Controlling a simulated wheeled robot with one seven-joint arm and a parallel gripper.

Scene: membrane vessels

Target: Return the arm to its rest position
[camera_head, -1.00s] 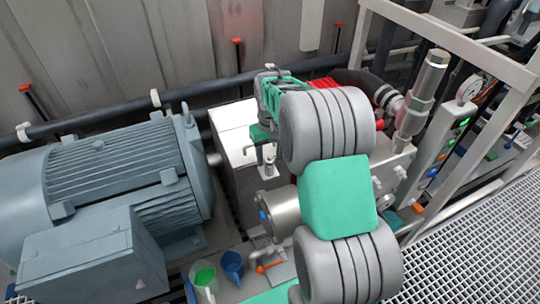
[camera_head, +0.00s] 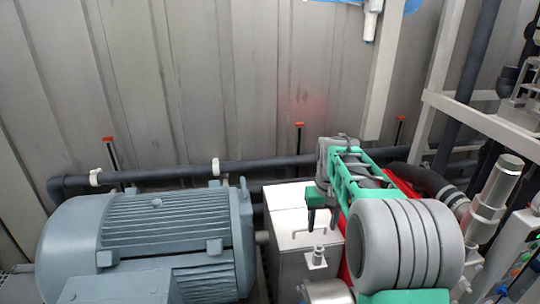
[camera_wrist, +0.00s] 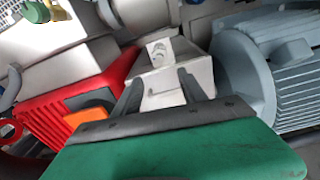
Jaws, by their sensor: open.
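My gripper (camera_wrist: 160,90) shows in the wrist view with its two dark fingers apart and nothing between them. Behind the fingers is a pale metal box with a small fitting on top (camera_wrist: 165,52). In the head view, my green and grey arm is raised at the right of the middle. Its end, my gripper (camera_head: 315,222), hangs in front of the metal box (camera_head: 284,235), apart from the fitting below as far as I can see. The fingertips are small in the head view.
A large grey-blue motor (camera_head: 150,240) stands at the left; it also shows in the wrist view (camera_wrist: 285,65). A red housing (camera_wrist: 70,105) lies close beside the gripper. A dark pipe (camera_head: 150,174) runs along the metal wall (camera_head: 200,80). A pale frame (camera_head: 480,120) stands at the right.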

